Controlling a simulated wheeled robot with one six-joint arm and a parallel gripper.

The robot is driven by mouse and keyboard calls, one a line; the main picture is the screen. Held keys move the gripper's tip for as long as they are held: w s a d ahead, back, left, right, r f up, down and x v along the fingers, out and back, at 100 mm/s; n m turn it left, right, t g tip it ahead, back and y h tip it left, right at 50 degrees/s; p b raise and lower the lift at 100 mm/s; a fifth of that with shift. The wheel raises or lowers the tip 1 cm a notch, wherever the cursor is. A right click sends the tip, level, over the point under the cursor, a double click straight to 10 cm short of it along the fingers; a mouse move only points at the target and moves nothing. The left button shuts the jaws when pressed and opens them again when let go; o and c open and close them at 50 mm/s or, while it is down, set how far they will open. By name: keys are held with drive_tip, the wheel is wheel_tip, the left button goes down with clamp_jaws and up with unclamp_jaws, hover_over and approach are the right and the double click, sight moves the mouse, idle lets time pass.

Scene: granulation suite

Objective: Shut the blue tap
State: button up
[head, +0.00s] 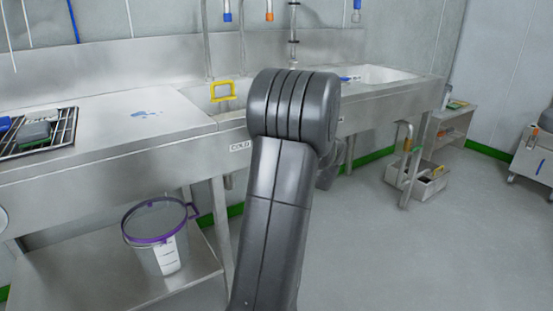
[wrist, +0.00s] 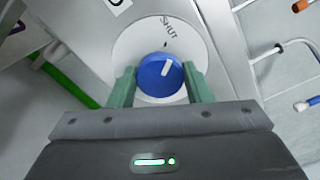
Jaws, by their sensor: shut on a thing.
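The blue tap (wrist: 150,80) is a round blue knob on a white round plate (wrist: 125,50) in the wrist view. The plate bears the word SHUT and a small dark mark above the knob. The knob's white pointer leans up and right, a little to the right of that mark. My gripper (wrist: 158,72) has its green fingers on the left and right sides of the knob, shut on it. In the head view my arm hides the knob and the gripper.
A steel sink bench (head: 120,160) runs along the wall, with a COLD label (head: 240,147) on its front. A bucket with a purple rim (head: 165,265) stands on the lower shelf. A yellow frame (head: 222,91) is by the basin.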

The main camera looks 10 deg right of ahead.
drive_tip(key=n+b, duration=0.2)
drive_tip(key=shift+f+b, duration=0.15)
drive_tip(key=shift+b, duration=0.25)
idle(0.3)
drive_tip(key=o, duration=1)
drive_tip(key=p+v, duration=0.2)
drive_tip(key=v, duration=1.2)
drive_tip(key=shift+p, duration=0.3)
drive_tip(key=shift+w+a, duration=0.1)
drive_tip(key=shift+w, duration=0.1)
